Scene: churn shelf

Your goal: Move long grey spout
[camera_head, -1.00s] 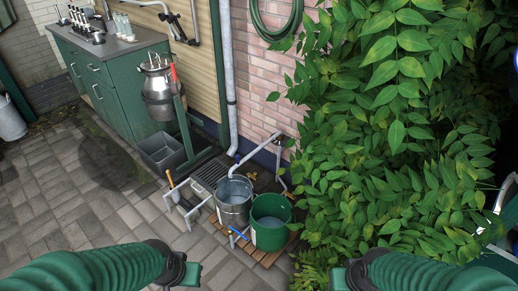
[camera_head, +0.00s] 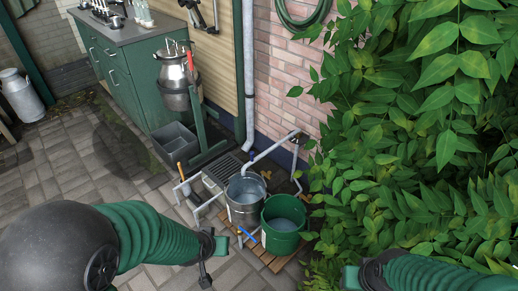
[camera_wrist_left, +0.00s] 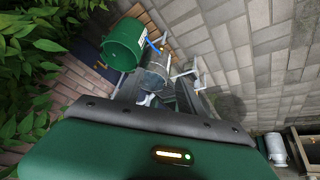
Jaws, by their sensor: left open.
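The long grey spout (camera_head: 272,146) is a pipe that runs from a post by the brick wall down to the left and ends over the metal bucket (camera_head: 245,200). A green bucket (camera_head: 283,222) stands right of the metal one. My left gripper (camera_head: 206,270) is open at the lower middle of the head view, nearer to me than the buckets and apart from the spout. My right gripper (camera_head: 349,279) is at the bottom edge, right of the green bucket; its jaws are unclear. The left wrist view shows the metal bucket (camera_wrist_left: 157,72) and green bucket (camera_wrist_left: 123,46); the fingers are not clear there.
Grey pipe stands (camera_head: 205,206) and a wooden slatted base (camera_head: 268,259) are by the buckets. A grey basin (camera_head: 175,142) and a milk machine (camera_head: 177,75) stand by the green cabinet (camera_head: 117,65). Dense leaves (camera_head: 420,150) fill the right.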

